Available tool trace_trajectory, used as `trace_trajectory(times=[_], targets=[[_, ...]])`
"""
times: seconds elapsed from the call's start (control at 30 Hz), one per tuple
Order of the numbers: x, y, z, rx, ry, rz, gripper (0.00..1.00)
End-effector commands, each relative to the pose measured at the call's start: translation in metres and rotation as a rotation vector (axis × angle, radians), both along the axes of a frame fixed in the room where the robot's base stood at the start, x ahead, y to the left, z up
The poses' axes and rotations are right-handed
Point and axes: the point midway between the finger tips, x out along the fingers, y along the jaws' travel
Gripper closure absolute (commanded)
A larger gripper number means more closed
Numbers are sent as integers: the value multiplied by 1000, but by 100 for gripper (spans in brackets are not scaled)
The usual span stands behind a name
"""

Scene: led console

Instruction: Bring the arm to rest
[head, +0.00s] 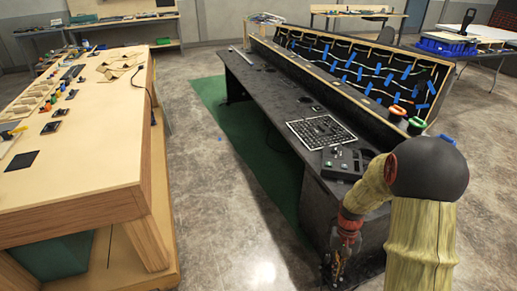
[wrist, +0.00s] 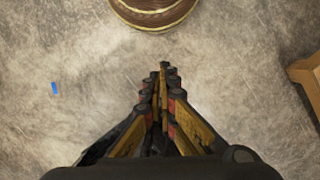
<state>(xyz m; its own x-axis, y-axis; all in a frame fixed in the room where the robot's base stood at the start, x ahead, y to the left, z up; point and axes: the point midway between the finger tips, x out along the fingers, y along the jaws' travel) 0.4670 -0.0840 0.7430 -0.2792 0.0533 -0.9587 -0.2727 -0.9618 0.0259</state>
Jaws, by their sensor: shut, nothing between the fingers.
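My gripper (head: 335,270) hangs low at the right end of the black console (head: 262,92) in the head view, fingers pointing down. In the wrist view my gripper (wrist: 163,70) is shut and empty, its fingers together over bare concrete floor. My arm, in a yellowish sleeve with a dark rounded joint, is bent at the lower right of the head view and hides part of the console's near end.
A wooden workbench (head: 95,140) with tools stands at the left. A green mat (head: 225,130) lies along the console's foot. The concrete floor (head: 215,220) between bench and console is clear. A control box (head: 343,163) sits on the console's near end.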

Motion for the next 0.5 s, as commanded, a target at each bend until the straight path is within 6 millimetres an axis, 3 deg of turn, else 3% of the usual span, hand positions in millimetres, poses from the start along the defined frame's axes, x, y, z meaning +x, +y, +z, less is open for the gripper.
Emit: trace_trajectory(times=[0.03,0.2,0.5], targets=[[-4,4,21,0,-19,17,100],[-24,16,79,-1,-72,67,100],[-68,36,164,-13,-186,141,100]])
